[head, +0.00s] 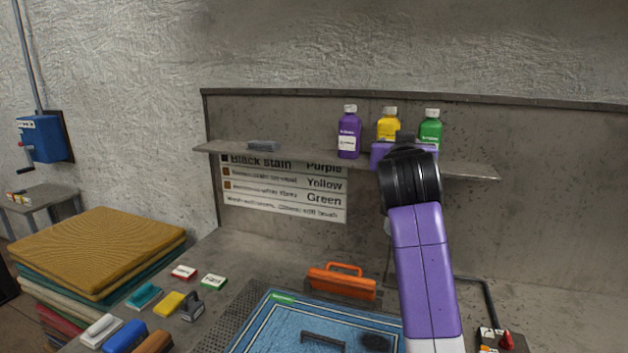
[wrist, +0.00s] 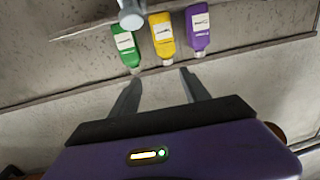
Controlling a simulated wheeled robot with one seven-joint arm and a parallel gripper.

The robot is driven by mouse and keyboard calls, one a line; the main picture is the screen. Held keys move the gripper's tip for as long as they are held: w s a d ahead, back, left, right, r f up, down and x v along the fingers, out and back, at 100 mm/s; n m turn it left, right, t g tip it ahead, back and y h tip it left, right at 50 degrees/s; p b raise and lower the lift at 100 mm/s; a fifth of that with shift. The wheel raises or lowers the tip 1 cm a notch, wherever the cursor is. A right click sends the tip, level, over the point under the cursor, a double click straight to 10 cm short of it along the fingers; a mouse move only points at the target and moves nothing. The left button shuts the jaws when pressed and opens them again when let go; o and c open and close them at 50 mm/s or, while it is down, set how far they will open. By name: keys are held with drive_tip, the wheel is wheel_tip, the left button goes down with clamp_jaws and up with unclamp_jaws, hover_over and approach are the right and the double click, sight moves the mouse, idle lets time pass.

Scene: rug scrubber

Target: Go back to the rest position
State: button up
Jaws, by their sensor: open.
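My gripper (wrist: 158,85) is open in the wrist view, with its two grey fingers apart and nothing between them. In the head view, my purple and black arm rises at right of centre and its end is up by the shelf (head: 300,157). The fingers are hidden there. A purple bottle (head: 348,135), a yellow bottle (head: 387,122) and a green bottle (head: 430,130) stand on the shelf. In the wrist view the green bottle (wrist: 126,45), yellow bottle (wrist: 162,36) and purple bottle (wrist: 198,32) lie beyond the fingertips, apart from them.
A blue rug (head: 270,335) lies on the bench with a dark stain (head: 375,342). An orange-handled tool (head: 342,282) stands behind it. Several brushes and blocks (head: 168,304) lie at left, beside stacked rugs (head: 100,250). A sign (head: 285,187) hangs below the shelf.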

drive_tip(key=s+a+f+n+t+y, duration=0.3)
drive_tip(key=s+f+n+t+y, duration=0.15)
drive_tip(key=s+f, duration=1.8)
drive_tip(key=s+d+f+g, duration=0.1)
drive_tip(key=s+f, duration=0.4)
drive_tip(key=s, duration=0.8)
drive_tip(key=s+d+f+m+g, duration=0.1)
drive_tip(key=s+f+g, duration=0.2)
drive_tip(key=s, duration=1)
drive_tip(key=s+d+f+g, duration=0.1)
drive_tip(key=s+f, duration=0.5)
drive_tip(key=s, duration=0.8)
drive_tip(key=shift+f+g+b, duration=0.35)
drive_tip(key=shift+g+b, duration=0.1)
drive_tip(key=shift+g, duration=0.4)
